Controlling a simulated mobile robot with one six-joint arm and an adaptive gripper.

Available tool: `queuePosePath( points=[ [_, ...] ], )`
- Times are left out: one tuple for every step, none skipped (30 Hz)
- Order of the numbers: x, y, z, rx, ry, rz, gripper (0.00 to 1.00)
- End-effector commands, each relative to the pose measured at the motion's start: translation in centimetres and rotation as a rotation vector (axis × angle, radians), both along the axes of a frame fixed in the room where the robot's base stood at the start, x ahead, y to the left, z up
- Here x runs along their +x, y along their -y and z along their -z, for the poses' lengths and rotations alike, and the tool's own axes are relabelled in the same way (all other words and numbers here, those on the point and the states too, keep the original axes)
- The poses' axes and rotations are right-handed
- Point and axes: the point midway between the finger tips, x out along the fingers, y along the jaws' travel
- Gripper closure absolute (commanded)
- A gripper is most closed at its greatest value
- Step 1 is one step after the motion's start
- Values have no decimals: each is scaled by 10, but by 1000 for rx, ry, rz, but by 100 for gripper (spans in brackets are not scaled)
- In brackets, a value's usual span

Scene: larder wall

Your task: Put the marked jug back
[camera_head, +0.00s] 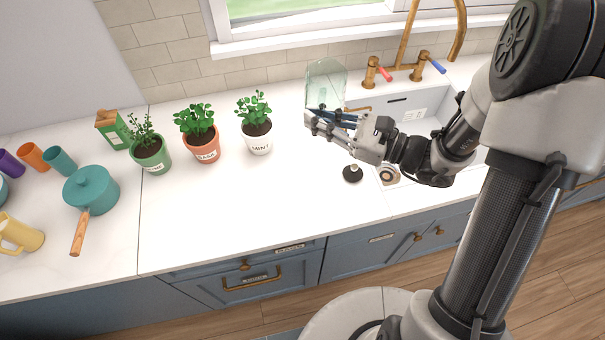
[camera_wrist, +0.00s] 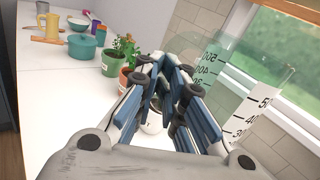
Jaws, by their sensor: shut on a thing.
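The marked jug (camera_head: 325,78) is clear, pale green glass near the back wall, left of the sink. In the wrist view the jug (camera_wrist: 211,68) shows dark measuring numbers beside my fingers. My gripper (camera_head: 323,122) is shut on the jug, with its fingers in front of the jug's lower part in the head view. The fingers of my gripper (camera_wrist: 166,82) fill the middle of the wrist view. They hide the exact grip, and I cannot tell whether the jug's base touches the counter.
Potted mint (camera_head: 257,133), basil (camera_head: 201,143) and another herb (camera_head: 151,155) stand left of the jug. A teal pan (camera_head: 91,190) and cups are farther left. The sink (camera_head: 412,106) and brass taps (camera_head: 404,66) lie right. The front middle counter is clear.

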Motion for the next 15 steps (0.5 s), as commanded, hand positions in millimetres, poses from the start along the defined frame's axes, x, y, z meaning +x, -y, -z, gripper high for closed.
queuePosePath(
  points=[
    [-1,-2,-1,0,1,-2,100],
    [-2,-3,0,1,0,-3,100],
    [-2,-3,5,0,0,-4,100],
    [-3,-3,10,1,-2,-5,100],
    [-3,-4,17,2,-3,-5,100],
    [-3,-3,27,2,-3,-5,100],
    [-3,-3,35,3,-5,-5,100],
    [-3,-3,44,2,-6,-5,100],
    [-3,-3,56,2,-6,-5,100],
    [-3,-3,64,2,-6,-5,100],
    [-3,-3,72,1,-5,-5,100],
    [-3,-3,83,2,-6,-5,100],
    [-3,-3,91,2,-3,-4,100],
    [-3,-3,99,2,-4,-4,100],
    [-3,-3,110,2,-4,-4,100]
  ],
)
